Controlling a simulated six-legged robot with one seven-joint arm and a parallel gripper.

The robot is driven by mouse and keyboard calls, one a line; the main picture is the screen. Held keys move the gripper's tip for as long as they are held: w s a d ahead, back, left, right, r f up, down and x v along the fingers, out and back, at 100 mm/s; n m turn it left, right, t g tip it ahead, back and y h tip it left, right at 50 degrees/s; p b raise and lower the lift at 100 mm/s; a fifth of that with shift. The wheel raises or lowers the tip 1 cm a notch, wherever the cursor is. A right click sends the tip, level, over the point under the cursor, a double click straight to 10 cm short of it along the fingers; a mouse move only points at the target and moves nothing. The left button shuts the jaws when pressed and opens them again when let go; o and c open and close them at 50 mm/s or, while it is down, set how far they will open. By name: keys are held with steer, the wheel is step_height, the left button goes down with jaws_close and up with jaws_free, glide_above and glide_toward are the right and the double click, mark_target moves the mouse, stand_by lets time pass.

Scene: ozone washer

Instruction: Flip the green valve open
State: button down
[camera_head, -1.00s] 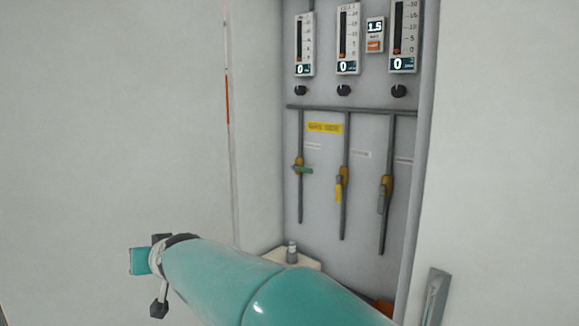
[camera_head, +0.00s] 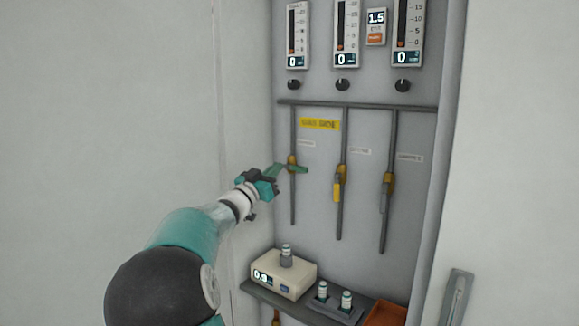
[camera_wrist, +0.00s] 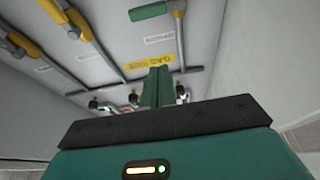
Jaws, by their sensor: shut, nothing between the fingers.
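The green valve handle (camera_head: 299,170) is on the leftmost vertical pipe of the wall panel, on a brass valve body, and lies crosswise to the pipe. It also shows at the top of the wrist view (camera_wrist: 149,10). My gripper (camera_head: 279,169) is just left of the valve in the head view, fingers toward it. In the wrist view its green fingers (camera_wrist: 159,72) are pressed together and empty, with the handle beyond their tips. Whether the fingers touch the handle cannot be told; they partly overlap the valve in the head view.
A yellow-handled valve (camera_head: 339,187) and a grey-handled valve (camera_head: 386,194) hang on pipes to the right, handles down. Gauges and black knobs (camera_head: 342,85) are above. A white device (camera_head: 284,275) and small bottles (camera_head: 346,300) stand on a shelf (camera_head: 254,290) below.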

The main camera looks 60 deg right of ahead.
step_height(320, 180, up, 3)
glide_above(296, 168)
steer(key=a, duration=0.2)
steer(key=shift+s+f, duration=0.1)
steer(key=shift+f, duration=1.8)
